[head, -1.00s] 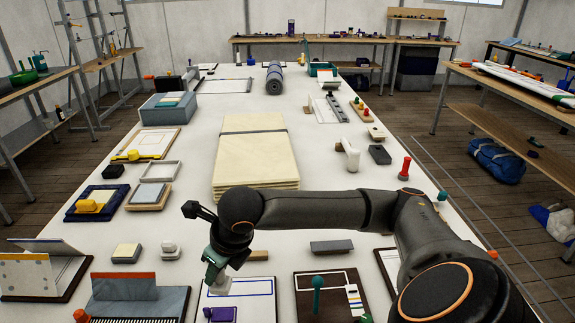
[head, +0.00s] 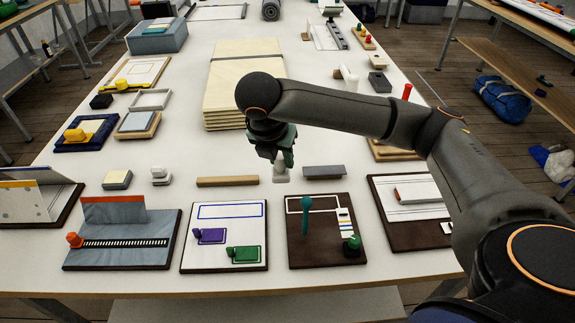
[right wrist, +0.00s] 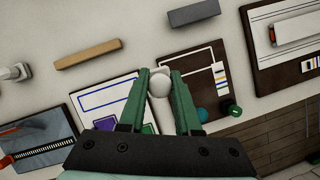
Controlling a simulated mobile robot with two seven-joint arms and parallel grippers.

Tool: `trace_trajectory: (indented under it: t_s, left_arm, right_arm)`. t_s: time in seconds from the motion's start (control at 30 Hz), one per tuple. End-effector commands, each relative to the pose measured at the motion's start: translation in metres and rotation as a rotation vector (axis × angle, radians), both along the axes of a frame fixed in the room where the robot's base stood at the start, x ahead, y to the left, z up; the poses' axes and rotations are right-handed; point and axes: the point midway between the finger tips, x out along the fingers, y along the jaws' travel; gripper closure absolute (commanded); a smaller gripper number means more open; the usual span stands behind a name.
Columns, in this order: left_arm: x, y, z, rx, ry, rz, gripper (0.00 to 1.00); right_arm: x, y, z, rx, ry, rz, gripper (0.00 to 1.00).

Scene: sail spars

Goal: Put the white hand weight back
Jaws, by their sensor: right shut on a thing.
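A white hand weight (head: 281,172) is held in my right gripper (head: 283,158), which points down over the white table between a wooden bar (head: 227,181) and a grey bar (head: 324,172). In the right wrist view the weight's round white end (right wrist: 159,84) sits between the two green fingers of the gripper (right wrist: 161,74). Whether its lower end touches the table I cannot tell. A board with a blue outline (head: 250,211) lies nearer me; the outline is empty. My left gripper is not in view.
The blue-outlined board carries a purple piece (head: 208,236) and a green piece (head: 243,253). A dark brown board (head: 325,252) with a teal handle (head: 305,214) lies beside it. A white piece (head: 160,176) and a pale stack of sheets (head: 225,85) stand on the table.

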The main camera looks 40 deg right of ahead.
Motion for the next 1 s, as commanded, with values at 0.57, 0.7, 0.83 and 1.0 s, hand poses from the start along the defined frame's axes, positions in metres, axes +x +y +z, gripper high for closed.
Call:
trace_trajectory:
  t_s: [0.57, 0.7, 0.83, 1.0]
  left_arm:
    - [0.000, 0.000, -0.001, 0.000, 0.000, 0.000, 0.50]
    - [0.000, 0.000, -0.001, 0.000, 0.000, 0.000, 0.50]
    - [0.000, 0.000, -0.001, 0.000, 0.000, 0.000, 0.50]
    - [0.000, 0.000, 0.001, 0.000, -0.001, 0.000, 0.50]
  right_arm:
    - [0.084, -0.055, -0.075, 0.000, 0.000, 0.003, 1.00]
    - [0.089, -0.058, -0.081, 0.000, -0.001, 0.003, 1.00]
    - [0.092, -0.061, -0.096, -0.002, 0.002, 0.004, 1.00]
    - [0.092, -0.061, -0.115, -0.002, -0.001, 0.005, 1.00]
